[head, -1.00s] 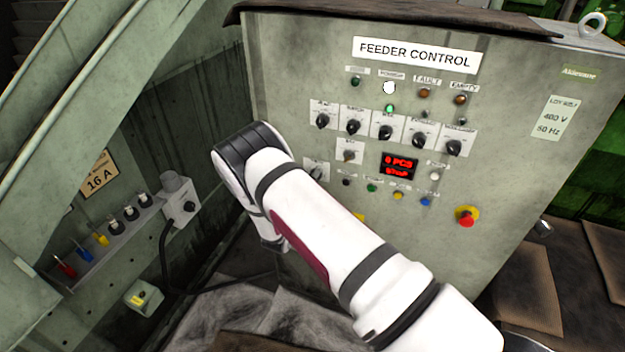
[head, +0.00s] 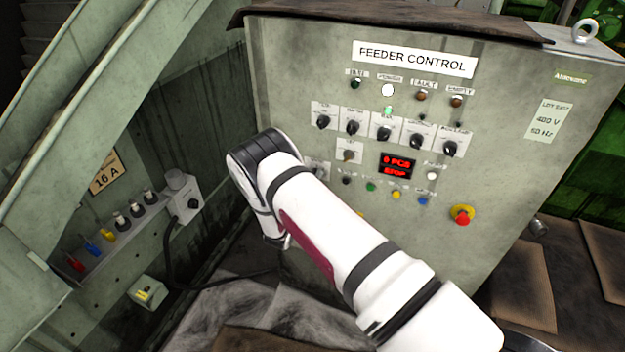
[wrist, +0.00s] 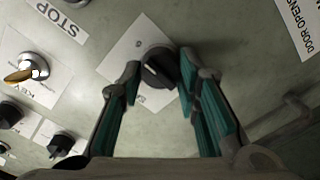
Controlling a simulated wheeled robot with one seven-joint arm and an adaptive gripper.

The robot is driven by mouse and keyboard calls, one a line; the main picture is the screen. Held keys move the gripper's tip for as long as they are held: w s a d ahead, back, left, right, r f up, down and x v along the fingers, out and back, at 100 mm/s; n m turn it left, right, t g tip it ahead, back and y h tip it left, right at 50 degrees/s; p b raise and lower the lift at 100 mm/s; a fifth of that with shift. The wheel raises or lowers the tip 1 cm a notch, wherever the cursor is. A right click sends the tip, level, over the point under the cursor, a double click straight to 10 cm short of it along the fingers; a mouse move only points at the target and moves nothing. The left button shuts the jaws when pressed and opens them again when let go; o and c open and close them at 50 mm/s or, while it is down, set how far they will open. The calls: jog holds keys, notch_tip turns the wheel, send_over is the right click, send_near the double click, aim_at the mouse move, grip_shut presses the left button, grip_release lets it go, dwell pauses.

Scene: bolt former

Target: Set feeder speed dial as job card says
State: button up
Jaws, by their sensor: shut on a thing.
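The feeder control panel (head: 480,185) is a grey-green cabinet with rows of knobs and lamps. In the wrist view a black dial (wrist: 156,70) with a white pointer line sits on a white plate (wrist: 120,62). My gripper (wrist: 161,63) has its teal-padded fingers on both sides of this dial, shut on it. The scale marks on the plate are too small to read. In the head view my arm hides my gripper and most of the panel's lower left. A red display (head: 397,165) reads 0 PCS and STOP. I cannot make out a job card.
A key switch (wrist: 27,70) and small black knobs (wrist: 62,143) lie left of the dial in the wrist view. A red emergency stop (head: 462,215) is at the panel's lower right. A shelf of coloured-handled tools (head: 103,236) and a cable are at left.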

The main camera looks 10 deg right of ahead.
jog(key=o, duration=1.2)
jog(key=shift+c, duration=0.2)
jog(key=v, duration=1.2)
